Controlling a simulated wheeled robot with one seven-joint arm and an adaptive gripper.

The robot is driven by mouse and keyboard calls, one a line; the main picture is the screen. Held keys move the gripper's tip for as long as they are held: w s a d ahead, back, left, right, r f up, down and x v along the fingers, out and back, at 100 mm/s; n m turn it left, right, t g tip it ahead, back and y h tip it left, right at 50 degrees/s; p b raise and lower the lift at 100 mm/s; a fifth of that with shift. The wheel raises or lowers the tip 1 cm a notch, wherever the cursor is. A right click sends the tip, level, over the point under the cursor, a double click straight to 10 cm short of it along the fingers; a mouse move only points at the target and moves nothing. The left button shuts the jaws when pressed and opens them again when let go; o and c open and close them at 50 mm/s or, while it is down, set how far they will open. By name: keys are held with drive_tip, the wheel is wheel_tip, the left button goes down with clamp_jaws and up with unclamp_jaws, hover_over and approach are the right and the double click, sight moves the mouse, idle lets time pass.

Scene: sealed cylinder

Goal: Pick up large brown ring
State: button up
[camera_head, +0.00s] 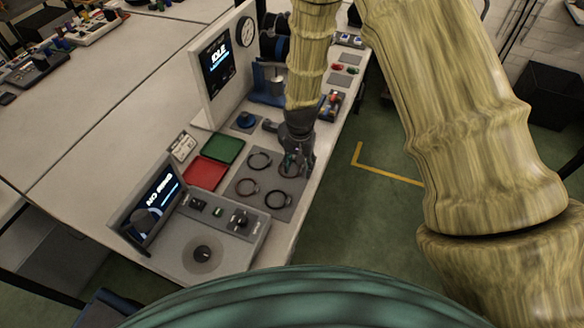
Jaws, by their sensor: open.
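Several rings lie on a grey mat near the right edge of the bench. A thin, large brownish ring (267,201) lies at the mat's lower right; dim colour makes it hard to tell which ring is the brown one. A dark ring (237,187) lies to its left and another dark ring (249,161) at the upper left. A further ring (283,171) at the upper right is partly hidden by my gripper. My gripper (297,171) is open, pointing down over that upper right ring. Whether it touches that ring cannot be told.
A red tray (204,174) and a green tray (223,149) lie left of the mat (279,217). A control box with a screen (160,200) and a knob (202,253) stands below left. An upright display panel (217,62) stands behind. The bench's right edge is close to the mat.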

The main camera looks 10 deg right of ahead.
drive_tip(key=c, duration=0.8)
drive_tip(key=shift+r, duration=0.1)
